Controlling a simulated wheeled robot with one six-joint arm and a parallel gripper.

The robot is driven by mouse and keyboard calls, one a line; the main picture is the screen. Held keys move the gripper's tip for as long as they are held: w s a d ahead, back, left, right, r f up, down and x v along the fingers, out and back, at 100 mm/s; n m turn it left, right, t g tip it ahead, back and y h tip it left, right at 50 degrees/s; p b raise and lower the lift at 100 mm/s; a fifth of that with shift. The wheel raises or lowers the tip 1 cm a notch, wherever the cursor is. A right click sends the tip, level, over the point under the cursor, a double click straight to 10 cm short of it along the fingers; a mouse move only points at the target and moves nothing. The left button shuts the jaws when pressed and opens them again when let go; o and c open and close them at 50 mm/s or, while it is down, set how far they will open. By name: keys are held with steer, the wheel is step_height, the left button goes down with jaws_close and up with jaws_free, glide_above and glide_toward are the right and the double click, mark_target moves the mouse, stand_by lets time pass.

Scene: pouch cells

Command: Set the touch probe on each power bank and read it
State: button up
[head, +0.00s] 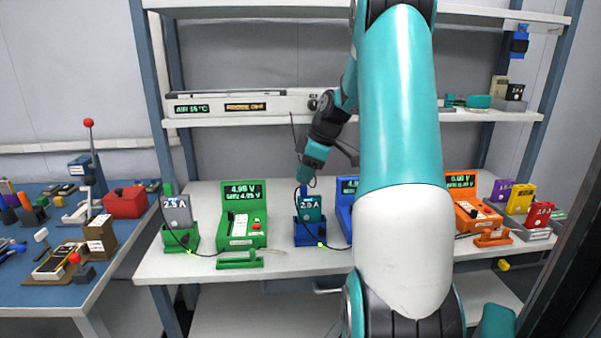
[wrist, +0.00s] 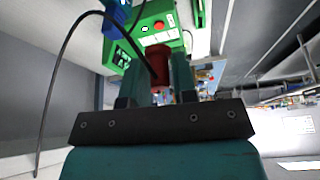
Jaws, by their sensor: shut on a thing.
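My gripper (head: 305,180) is above the blue stand (head: 308,236) in the head view. In the wrist view my gripper (wrist: 158,78) is shut on a dark red probe handle (wrist: 157,62) with a black cable. The probe's tip is hidden. A teal power bank marked 2.0 A (head: 313,212) stands upright in the blue stand, just below my gripper; I cannot tell whether the probe touches it. A grey power bank (head: 177,213) stands in the green stand (head: 180,243). The green meter (head: 242,212) reads about 4.96 V; the orange meter (head: 468,205) shows 0.00 V.
The blue meter (head: 345,218) is partly hidden by my arm. Purple (head: 500,190), yellow (head: 520,198) and red (head: 538,214) power banks stand at the right. A green rest (head: 239,260) lies at the front. Black cables cross the bench front. A blue side table (head: 85,290) holds several tools.

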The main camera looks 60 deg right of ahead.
steer(key=p, duration=0.2)
glide_above(312, 196)
steer(key=s, duration=0.1)
steer(key=shift+d+f, duration=0.45)
steer(key=shift+g+y, duration=0.5)
steer(key=shift+y, duration=0.2)
steer(key=shift+w+d+f+p, duration=0.1)
steer(key=shift+f+p, duration=0.45)
steer(key=shift+f, duration=1.95)
steer(key=shift+f+b, duration=0.4)
steer(key=shift+f, duration=0.1)
steer(key=r+p, duration=0.1)
steer(key=r, duration=0.1)
steer(key=r+p, duration=0.4)
steer(key=shift+w+d, duration=0.2)
steer(key=shift+d, duration=0.1)
